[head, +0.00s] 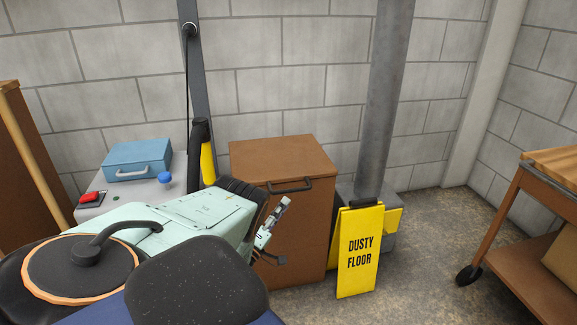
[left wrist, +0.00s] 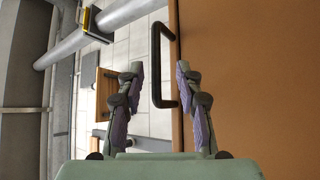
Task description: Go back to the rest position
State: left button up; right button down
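My left gripper (head: 284,228) is in front of the brown cabinet (head: 284,158), at its left side in the head view, and below its black handle (head: 290,186). In the left wrist view my left gripper (left wrist: 160,66) has its two fingers spread apart with nothing gripped between them. The black handle (left wrist: 157,65) shows beyond and between the fingertips, and the brown cabinet surface (left wrist: 250,70) fills the right side. My right gripper is not in view. No board is seen in either gripper.
A yellow "dusty floor" sign (head: 359,250) stands right of the cabinet, by a grey pillar (head: 388,90). A blue box (head: 137,160) and a red object (head: 92,198) sit on a grey surface at left.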

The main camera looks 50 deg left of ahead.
pick_arm(q)
jog(key=shift+s+d+f, duration=0.15)
jog(key=shift+s+f, duration=0.05)
jog(key=shift+s, duration=0.35)
